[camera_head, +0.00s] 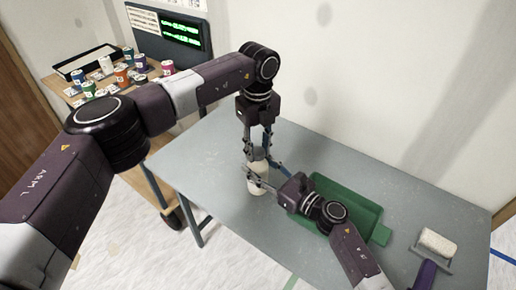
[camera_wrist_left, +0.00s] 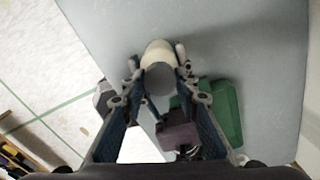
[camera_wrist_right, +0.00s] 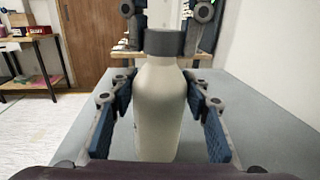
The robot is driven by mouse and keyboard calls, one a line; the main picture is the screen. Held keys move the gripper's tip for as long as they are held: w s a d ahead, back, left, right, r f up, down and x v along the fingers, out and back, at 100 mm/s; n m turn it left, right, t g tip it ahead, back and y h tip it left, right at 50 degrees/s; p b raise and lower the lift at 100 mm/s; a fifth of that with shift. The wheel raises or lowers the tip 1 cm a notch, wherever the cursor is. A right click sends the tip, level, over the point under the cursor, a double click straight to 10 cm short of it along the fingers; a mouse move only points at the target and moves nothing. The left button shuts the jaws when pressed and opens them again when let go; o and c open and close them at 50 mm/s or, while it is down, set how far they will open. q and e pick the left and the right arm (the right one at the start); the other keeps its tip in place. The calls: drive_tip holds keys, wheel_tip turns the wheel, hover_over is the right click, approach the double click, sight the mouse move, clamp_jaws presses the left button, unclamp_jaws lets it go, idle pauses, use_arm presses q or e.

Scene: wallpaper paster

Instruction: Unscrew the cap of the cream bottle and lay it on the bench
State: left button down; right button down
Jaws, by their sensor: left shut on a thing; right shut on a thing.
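The cream bottle (camera_head: 259,184) stands upright on the grey bench (camera_head: 200,150). Its dark grey cap (camera_wrist_right: 164,42) sits on the neck; the left wrist view shows the cap (camera_wrist_left: 160,79) from above. My left gripper (camera_head: 257,158) comes down from above, its fingers shut on the cap from both sides. My right gripper (camera_head: 259,178) reaches in low from the right, its fingers shut on the bottle body (camera_wrist_right: 160,112) from both sides. I cannot tell whether the cap has turned on its thread.
A green tray (camera_head: 362,211) lies on the bench right of the bottle, partly behind my right arm. A white roller (camera_head: 437,242) rests near the bench's right end. A wooden cart with several coloured tins (camera_head: 122,75) stands at the left. Bare bench lies left of the bottle.

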sight(258, 151)
use_arm(q)
drive_tip(key=shift+r, duration=0.2)
drive_tip(key=shift+r, duration=0.95)
drive_tip(key=shift+r, duration=0.1)
drive_tip(key=shift+r, duration=1.9)
use_arm(e)
drive_tip(key=c, duration=1)
unclamp_jaws()
drive_tip(key=shift+d, duration=0.1)
